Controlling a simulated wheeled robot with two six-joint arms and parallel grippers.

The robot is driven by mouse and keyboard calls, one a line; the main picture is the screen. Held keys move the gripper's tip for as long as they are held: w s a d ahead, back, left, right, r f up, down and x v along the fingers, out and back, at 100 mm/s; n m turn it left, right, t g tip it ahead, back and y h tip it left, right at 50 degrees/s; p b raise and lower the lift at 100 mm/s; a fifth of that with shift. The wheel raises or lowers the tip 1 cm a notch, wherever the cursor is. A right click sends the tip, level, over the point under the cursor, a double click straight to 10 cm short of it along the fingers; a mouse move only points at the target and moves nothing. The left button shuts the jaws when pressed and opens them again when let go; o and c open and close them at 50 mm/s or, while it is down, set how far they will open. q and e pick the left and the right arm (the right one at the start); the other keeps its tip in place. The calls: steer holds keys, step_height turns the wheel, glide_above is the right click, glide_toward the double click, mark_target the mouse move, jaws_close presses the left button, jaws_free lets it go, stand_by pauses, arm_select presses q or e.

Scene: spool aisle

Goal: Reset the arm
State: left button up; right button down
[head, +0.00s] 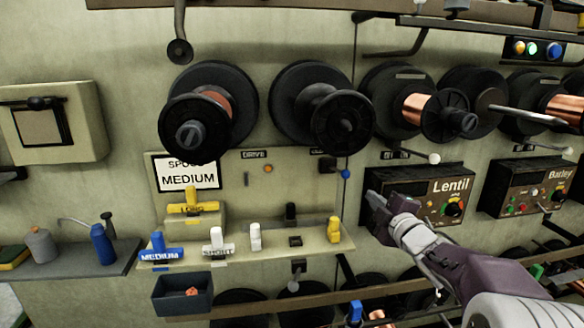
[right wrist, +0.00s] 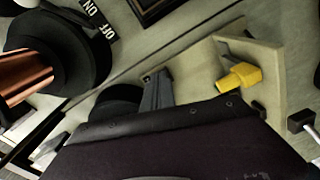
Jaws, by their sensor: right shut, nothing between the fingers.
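My right arm comes in from the lower right in the head view. Its gripper (head: 374,200) is shut and empty, in front of the wall just left of the Lentil box (head: 447,196). It hides the left end of that box. In the right wrist view, the dark gripper body fills the bottom and a grey finger (right wrist: 156,90) stands up from it. A yellow piece (head: 334,229) on the right end of the shelf (head: 300,247) is left of the gripper and apart from it; it also shows in the right wrist view (right wrist: 240,77). My left gripper is not in view.
Black spools (head: 345,122), some with copper wire (head: 415,108), line the wall above. A Barley box (head: 525,187) hangs at the right. Blue (head: 160,248), white (head: 217,243) and yellow (head: 192,205) labelled pieces stand left. A dark bin (head: 183,296) hangs below the shelf.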

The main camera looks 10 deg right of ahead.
steer(key=s+a+f+m+g, duration=0.1)
steer(key=s+f+m+g, duration=0.1)
steer(key=f, duration=0.4)
steer(key=s+a+f+m+g+h, duration=0.1)
steer(key=s+f+m+g, duration=0.2)
steer(key=f, duration=0.4)
steer(key=s+a+f+m+g+h, duration=0.1)
steer(key=s+f+m+g, duration=0.1)
steer(key=f, duration=0.5)
steer(key=shift+s+a+f+m+g, duration=0.15)
steer(key=shift+s+m+g, duration=0.4)
steer(key=shift+m, duration=0.75)
steer(key=s+a+f+m+g+y, duration=0.1)
steer(key=s+a+f+m+g, duration=0.25)
steer(key=s+f, duration=0.45)
steer(key=s+a+f+m+g, duration=0.2)
steer(key=s+a+f+g, duration=0.2)
steer(key=s, duration=0.7)
step_height(320, 180, up, 24)
steer(key=s+p, duration=0.1)
steer(key=p, duration=2.3)
steer(key=shift+s+r+g, duration=0.2)
steer(key=shift+g, duration=0.2)
steer(key=shift+d, duration=0.1)
